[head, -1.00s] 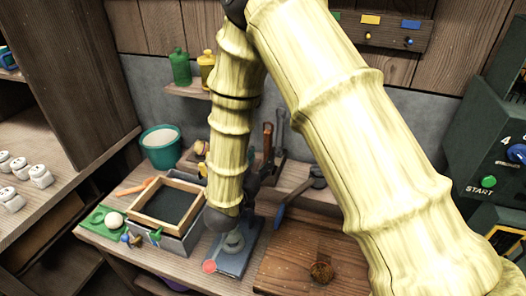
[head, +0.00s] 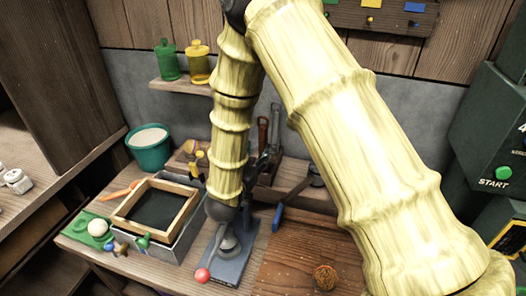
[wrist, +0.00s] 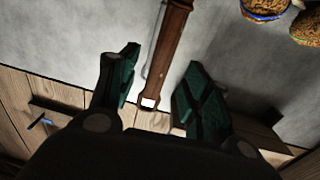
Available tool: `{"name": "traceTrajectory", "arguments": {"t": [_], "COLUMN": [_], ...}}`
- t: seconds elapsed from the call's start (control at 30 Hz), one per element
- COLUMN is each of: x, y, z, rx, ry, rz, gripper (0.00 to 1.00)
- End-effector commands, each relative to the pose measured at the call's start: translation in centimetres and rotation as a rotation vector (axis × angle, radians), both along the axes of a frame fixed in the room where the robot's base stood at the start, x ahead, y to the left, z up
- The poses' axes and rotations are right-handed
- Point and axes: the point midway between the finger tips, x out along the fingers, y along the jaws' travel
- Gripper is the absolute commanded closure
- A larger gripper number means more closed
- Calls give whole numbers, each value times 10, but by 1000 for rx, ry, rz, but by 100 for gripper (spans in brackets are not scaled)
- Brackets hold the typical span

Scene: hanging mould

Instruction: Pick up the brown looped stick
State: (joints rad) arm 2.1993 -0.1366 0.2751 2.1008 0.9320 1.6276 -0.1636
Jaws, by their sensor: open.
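The brown stick (wrist: 170,48) shows in the wrist view as a long brown handle with a pale end (wrist: 150,102). It runs between the two dark green fingers of my gripper (wrist: 160,72), which are open, with a gap on each side. In the head view a brown stick (head: 262,136) stands upright in a wooden rack at the back of the bench, just right of my arm. My gripper (head: 262,166) is there mostly hidden behind my arm, low in front of the rack. No loop can be made out clearly.
A grey tool (head: 275,120) stands beside the stick in the rack (head: 290,188). A blue-grey stand (head: 232,266), a wooden-framed tray (head: 188,212), a teal pot (head: 150,160) and a brown board (head: 290,265) crowd the bench. Grey wall is close behind.

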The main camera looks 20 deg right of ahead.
Motion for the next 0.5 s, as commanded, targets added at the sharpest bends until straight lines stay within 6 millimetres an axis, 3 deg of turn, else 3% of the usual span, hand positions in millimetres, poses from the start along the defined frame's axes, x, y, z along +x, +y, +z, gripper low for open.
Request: {"name": "traceTrajectory", "arguments": {"t": [0.5], "x": [38], "y": [-29], "z": [0], "rx": [0], "ry": [0], "rz": [-4], "gripper": [52]}}
